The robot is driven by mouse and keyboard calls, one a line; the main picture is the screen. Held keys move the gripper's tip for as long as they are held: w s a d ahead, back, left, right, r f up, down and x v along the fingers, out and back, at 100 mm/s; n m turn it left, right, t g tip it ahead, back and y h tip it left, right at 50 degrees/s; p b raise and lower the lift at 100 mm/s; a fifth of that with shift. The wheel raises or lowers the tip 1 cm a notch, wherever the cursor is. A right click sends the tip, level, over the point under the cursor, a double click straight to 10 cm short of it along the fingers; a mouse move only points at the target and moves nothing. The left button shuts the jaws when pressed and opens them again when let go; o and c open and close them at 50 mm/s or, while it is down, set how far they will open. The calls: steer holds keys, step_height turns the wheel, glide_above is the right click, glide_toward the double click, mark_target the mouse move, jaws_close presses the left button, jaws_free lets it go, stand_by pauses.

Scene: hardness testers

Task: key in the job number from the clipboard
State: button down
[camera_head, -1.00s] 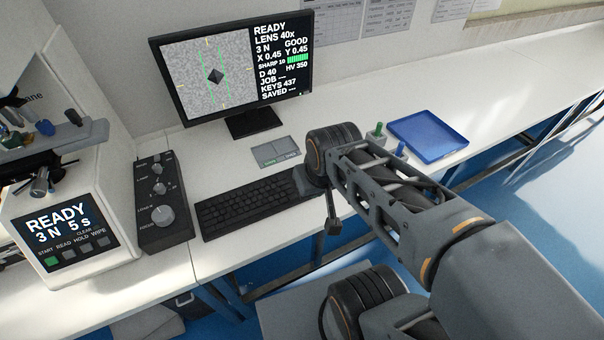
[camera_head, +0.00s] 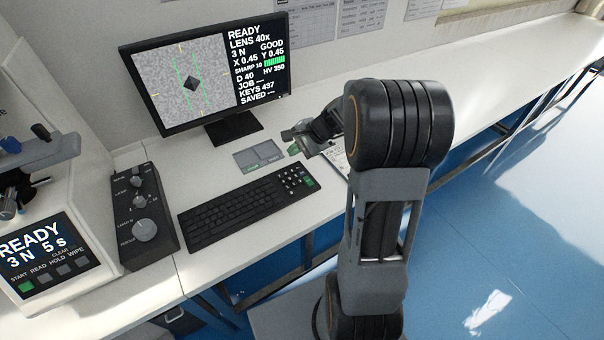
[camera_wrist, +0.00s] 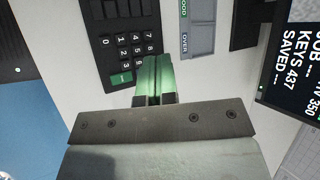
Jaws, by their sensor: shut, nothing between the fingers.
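The black keyboard (camera_head: 235,210) lies on the white bench, with its number pad (camera_head: 297,183) and a green key at the right end. My gripper (camera_head: 294,149) is above the bench, just behind the number pad. In the wrist view the shut, empty, green-tipped fingers (camera_wrist: 157,68) appear beside the pad's digit keys (camera_wrist: 130,45) and green key (camera_wrist: 121,78); contact cannot be told. The monitor (camera_head: 205,75) reads JOB ---, KEYS 437 and SAVED ---. A sheet with writing (camera_head: 338,160), perhaps the clipboard, is mostly hidden behind my arm.
A grey two-part tray (camera_head: 258,155) marked GOOD and OVER lies behind the keyboard, close to my gripper. A control box with knobs (camera_head: 143,215) stands left of the keyboard, and the tester (camera_head: 45,255) reads READY. The far-right bench is clear.

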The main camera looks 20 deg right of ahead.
mark_target(302, 174)
steer(key=w+d+f+m, duration=0.1)
steer(key=d, duration=0.1)
steer(key=w+d+f+m+t, duration=0.1)
steer(key=w+m, duration=0.1)
steer(key=shift+d+f, duration=0.35)
steer(key=shift+f, duration=0.1)
step_height(302, 174, down, 9)
steer(key=b, duration=0.7)
stand_by(1.9)
steer(key=shift+f+b, duration=0.25)
steer(key=shift+b, duration=0.15)
steer(key=shift+f+b, duration=0.3)
stand_by(0.5)
steer(key=shift+r, duration=0.15)
steer(key=shift+r+p, duration=0.55)
steer(key=shift+r, duration=0.05)
